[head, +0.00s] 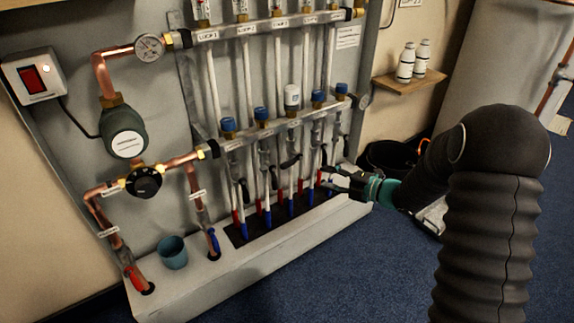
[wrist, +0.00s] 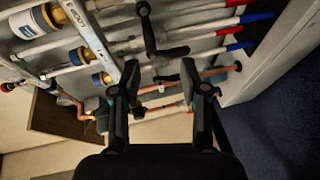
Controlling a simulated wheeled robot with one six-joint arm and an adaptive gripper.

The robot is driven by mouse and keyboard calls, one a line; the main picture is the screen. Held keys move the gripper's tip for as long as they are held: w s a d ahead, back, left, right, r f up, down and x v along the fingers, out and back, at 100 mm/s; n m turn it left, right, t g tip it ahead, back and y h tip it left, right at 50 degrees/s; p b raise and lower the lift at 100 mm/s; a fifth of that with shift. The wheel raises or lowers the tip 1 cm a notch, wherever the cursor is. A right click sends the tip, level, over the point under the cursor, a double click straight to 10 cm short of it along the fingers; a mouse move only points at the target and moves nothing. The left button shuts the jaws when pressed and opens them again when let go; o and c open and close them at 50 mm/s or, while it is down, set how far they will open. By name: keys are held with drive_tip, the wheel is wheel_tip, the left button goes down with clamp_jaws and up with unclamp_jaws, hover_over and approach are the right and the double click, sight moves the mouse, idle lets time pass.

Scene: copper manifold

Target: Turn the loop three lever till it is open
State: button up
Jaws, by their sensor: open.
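The manifold's lower bar (head: 270,128) carries a row of valves with black levers. The loop three lever (head: 290,160) appears to be the one below the white head (head: 291,97); it slants sideways across its pipe, while several neighbouring levers hang nearly along theirs. My gripper (head: 330,178) is right of this lever and lower, near the right-hand pipes. In the wrist view my gripper (wrist: 155,80) is open, with nothing held between its fingers. A black lever (wrist: 151,36) is just beyond the fingertips; I cannot tell surely whether it is loop three's.
Red and blue pipe ends enter the white plinth (head: 270,235). A teal cup (head: 172,252) stands on the plinth's left. A shelf (head: 410,82) with two white bottles is at the right, above a black bucket (head: 390,157). Blue floor (head: 350,270) in front is clear.

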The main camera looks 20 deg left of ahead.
sight(287, 165)
drive_tip(key=shift+n+y, duration=0.4)
drive_tip(key=shift+n, duration=0.2)
drive_tip(key=x, duration=0.9)
drive_tip(key=s+r+p+x, duration=0.1)
drive_tip(key=x, duration=0.4)
drive_tip(key=shift+a+r, duration=0.1)
drive_tip(key=shift+a, duration=0.15)
clamp_jaws()
